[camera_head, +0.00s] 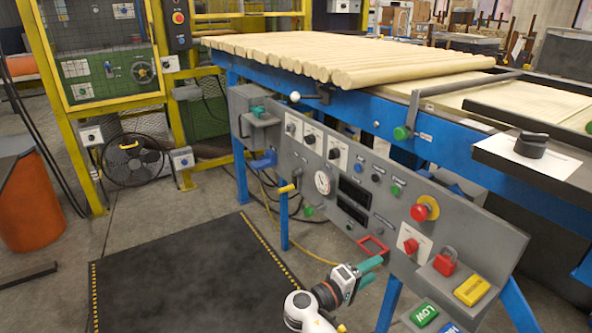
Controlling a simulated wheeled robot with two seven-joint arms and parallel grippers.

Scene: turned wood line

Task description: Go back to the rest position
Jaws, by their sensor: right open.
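My right gripper (374,271) is in the lower middle of the head view, in front of the grey control panel (398,214). Its two teal fingers are apart and nothing shows between them. The fingers point right, just below a red square frame (373,248) on the panel's lower edge. I cannot tell whether they touch the panel. My left gripper is not in view.
A red emergency button (420,212), a red padlock (445,261) and a yellow block (472,290) are on the panel. Turned wooden rods (330,58) lie on the blue-framed table above. A black mat (190,280) covers open floor to the left. A fan (133,160) stands behind.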

